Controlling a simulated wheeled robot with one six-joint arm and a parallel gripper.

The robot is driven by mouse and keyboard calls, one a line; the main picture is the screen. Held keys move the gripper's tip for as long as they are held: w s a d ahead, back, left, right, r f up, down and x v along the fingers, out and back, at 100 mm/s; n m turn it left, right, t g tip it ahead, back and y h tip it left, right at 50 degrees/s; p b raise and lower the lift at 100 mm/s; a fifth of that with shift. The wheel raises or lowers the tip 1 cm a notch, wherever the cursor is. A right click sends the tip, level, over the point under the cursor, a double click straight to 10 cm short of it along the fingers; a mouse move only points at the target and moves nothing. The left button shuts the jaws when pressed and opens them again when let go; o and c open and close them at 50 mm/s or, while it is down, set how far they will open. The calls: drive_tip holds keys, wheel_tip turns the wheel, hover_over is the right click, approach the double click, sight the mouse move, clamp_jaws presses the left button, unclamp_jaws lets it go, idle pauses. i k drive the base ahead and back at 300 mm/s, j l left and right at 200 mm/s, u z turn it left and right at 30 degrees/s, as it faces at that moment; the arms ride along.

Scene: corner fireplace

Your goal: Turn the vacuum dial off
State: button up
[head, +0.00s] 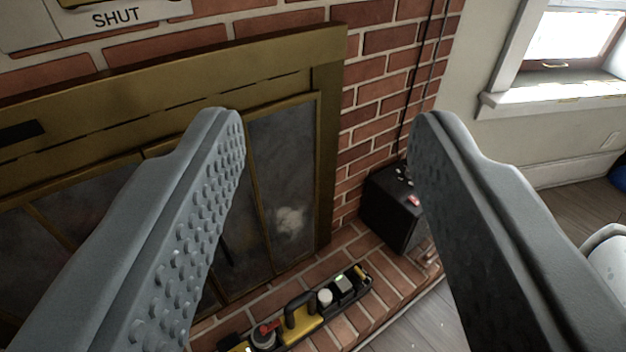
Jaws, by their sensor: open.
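My gripper (328,114) is open and empty. Its two ridged grey fingers stand wide apart in the foreground. A long yellow and black device (305,328) lies on the brick hearth below, seen between the fingers. It has a black handle, a red part (269,328) at its left end, a white round knob (325,297) and a small green-lit panel (341,280). A black box (390,214) with small knobs and a red switch on top stands at the hearth's right, partly behind the right finger. I cannot tell which part is the vacuum dial. Neither finger touches these things.
A brass-framed fireplace with glass doors (283,180) fills the left, partly behind the left finger. A sign reading SHUT (115,18) is on the bricks above. Dark cables (410,100) run down the brick wall (385,80). A window (565,50) and wooden floor are at right.

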sight(359, 275)
drive_tip(key=k+l+u, duration=0.35)
drive_tip(key=k+l, duration=0.2)
drive_tip(key=l, duration=0.15)
drive_tip(key=k+l+u, duration=0.35)
drive_tip(key=k+l, duration=0.25)
drive_tip(key=z, duration=0.35)
drive_tip(key=k, duration=0.05)
